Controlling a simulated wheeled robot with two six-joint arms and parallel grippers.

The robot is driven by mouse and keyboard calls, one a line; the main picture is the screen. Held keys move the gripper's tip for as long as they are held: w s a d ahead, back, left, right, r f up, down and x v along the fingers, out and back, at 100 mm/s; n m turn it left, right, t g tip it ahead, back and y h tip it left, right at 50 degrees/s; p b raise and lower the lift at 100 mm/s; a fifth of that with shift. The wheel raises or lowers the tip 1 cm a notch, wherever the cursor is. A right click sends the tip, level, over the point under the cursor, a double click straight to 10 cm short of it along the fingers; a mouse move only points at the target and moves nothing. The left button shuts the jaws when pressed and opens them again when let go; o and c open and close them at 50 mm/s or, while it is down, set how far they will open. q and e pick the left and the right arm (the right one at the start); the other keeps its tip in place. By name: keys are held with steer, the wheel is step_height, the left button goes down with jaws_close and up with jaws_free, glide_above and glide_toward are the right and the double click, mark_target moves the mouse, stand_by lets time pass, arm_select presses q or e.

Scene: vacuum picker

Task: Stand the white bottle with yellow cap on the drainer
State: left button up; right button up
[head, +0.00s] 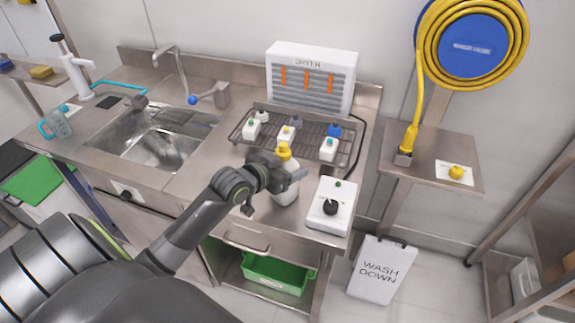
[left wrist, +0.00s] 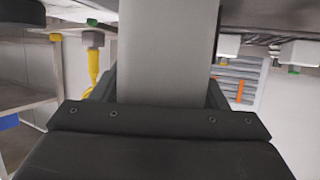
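The white bottle with yellow cap (head: 285,196) stands upright at the front of the steel counter, just in front of the drainer. My left gripper (head: 290,178) is around its body, and the yellow cap shows above the fingers. In the left wrist view the bottle's pale body (left wrist: 168,50) fills the space between the two fingers, which press close on both sides. I cannot tell whether its base touches the counter. The drainer (head: 240,139) is a dark wire rack behind it, holding several small white containers with coloured caps. My right gripper is not in view.
A white box with a black knob (head: 330,208) is right of the bottle. The dryer panel (head: 312,75) stands behind the drainer. A sink (head: 155,140) is to the left. A side shelf (head: 430,150) is to the right. Bare rack shows between the small containers.

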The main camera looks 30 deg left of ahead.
arm_select(q)
steer(key=shift+o, duration=1.4)
steer(key=shift+r, duration=0.15)
steer(key=v, duration=1.2)
